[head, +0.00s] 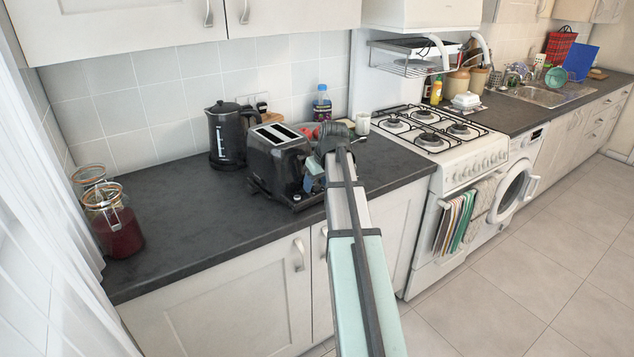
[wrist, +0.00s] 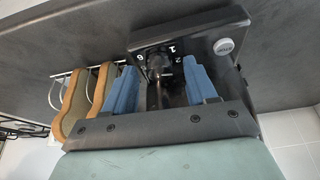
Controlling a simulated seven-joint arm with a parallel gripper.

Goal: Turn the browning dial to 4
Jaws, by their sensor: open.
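The black toaster (head: 262,165) stands on the dark counter, and its front panel also shows in the wrist view (wrist: 212,42). The dark browning dial (wrist: 163,72) is on that panel, with the printed numbers 6, 1 and 2 visible around it. Its pointer setting is unclear. My gripper (head: 311,181) is at the right end of the toaster. In the wrist view, my gripper's blue fingers (wrist: 160,66) are apart, one on each side of the dial. I cannot tell whether either finger touches it. The other numbers are hidden or unreadable.
A round grey button (wrist: 224,47) is beside the dial. A wire rack with brown-edged slices (wrist: 85,100) is close to the gripper.

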